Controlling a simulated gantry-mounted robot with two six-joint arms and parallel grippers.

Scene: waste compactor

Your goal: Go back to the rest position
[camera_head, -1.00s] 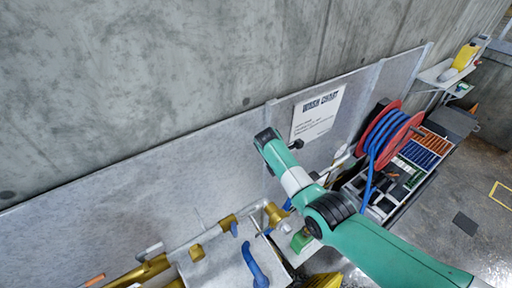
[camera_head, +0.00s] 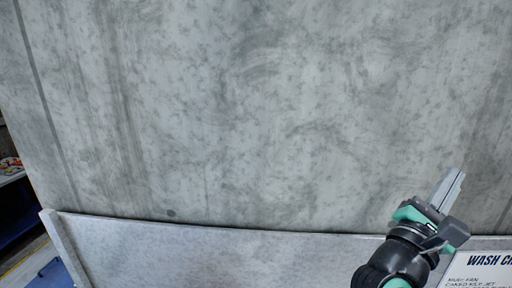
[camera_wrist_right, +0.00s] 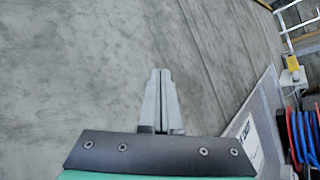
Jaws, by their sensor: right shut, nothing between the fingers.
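My right gripper (camera_head: 448,190) is at the lower right of the head view, raised in front of the concrete wall, its fingers pointing up. In the right wrist view my right gripper (camera_wrist_right: 162,75) shows with its two fingers together and nothing between them. It is apart from any object. My left gripper is in neither view.
A grey concrete wall (camera_head: 230,110) fills most of the head view, with a light panel (camera_head: 220,255) along its foot. A wash chart (camera_head: 485,268) hangs at the lower right. The right wrist view shows a red and blue hose reel (camera_wrist_right: 305,135) at the right.

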